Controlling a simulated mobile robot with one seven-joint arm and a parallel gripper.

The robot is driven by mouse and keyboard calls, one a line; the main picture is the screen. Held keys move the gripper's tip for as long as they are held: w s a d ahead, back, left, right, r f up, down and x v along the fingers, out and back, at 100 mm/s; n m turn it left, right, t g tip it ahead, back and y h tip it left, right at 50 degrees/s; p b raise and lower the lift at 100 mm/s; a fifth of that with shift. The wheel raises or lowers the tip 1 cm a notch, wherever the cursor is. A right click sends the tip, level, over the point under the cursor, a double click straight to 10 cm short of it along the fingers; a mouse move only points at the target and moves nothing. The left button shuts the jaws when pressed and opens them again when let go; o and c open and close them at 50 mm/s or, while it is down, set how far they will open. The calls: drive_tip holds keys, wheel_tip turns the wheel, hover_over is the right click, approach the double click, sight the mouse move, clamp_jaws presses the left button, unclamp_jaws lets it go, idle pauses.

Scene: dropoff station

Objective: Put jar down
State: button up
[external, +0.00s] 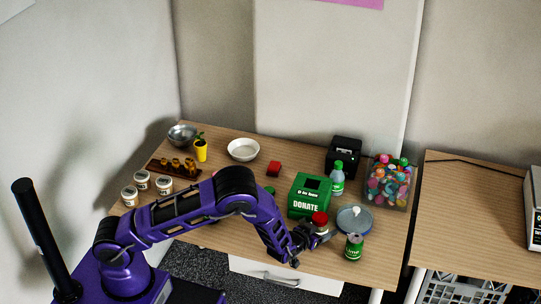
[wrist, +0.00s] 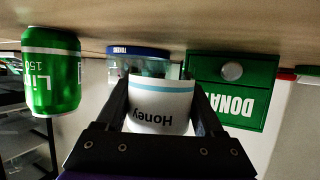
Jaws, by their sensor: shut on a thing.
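The honey jar (wrist: 160,105) has a white label reading "Honey". It sits between the two dark fingers of my gripper (wrist: 163,112), which is shut on it. The wrist picture is upside down, with the tabletop along its top. In the external view the jar's red lid (external: 320,218) shows beside my gripper (external: 304,238), in front of the green donation box (external: 305,209). The jar looks about upright and close to the wooden table (external: 385,262). I cannot tell whether its base touches the wood. Its lid is hidden in the wrist view.
A blue-rimmed tokens container (external: 354,220) stands right of the jar. A green can (external: 354,247) stands nearer the front edge. A bottle (external: 337,180), a black box (external: 344,155) and a candy container (external: 388,186) stand behind. Bare wood lies right of the can.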

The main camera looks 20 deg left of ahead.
drive_tip(key=shift+f, duration=0.95)
drive_tip(key=shift+f, duration=0.1)
drive_tip(key=shift+f+b, duration=0.15)
drive_tip(key=shift+b, duration=0.2)
drive_tip(key=o, duration=1.5)
drive_tip(key=shift+s+r+p, duration=0.2)
drive_tip(key=shift+p, duration=0.25)
drive_tip(key=p+v, duration=0.1)
drive_tip(key=v, duration=1.5)
drive_tip(key=shift+s+a, duration=0.15)
drive_tip(key=shift+s, duration=0.4)
drive_tip(key=shift+c, duration=0.3)
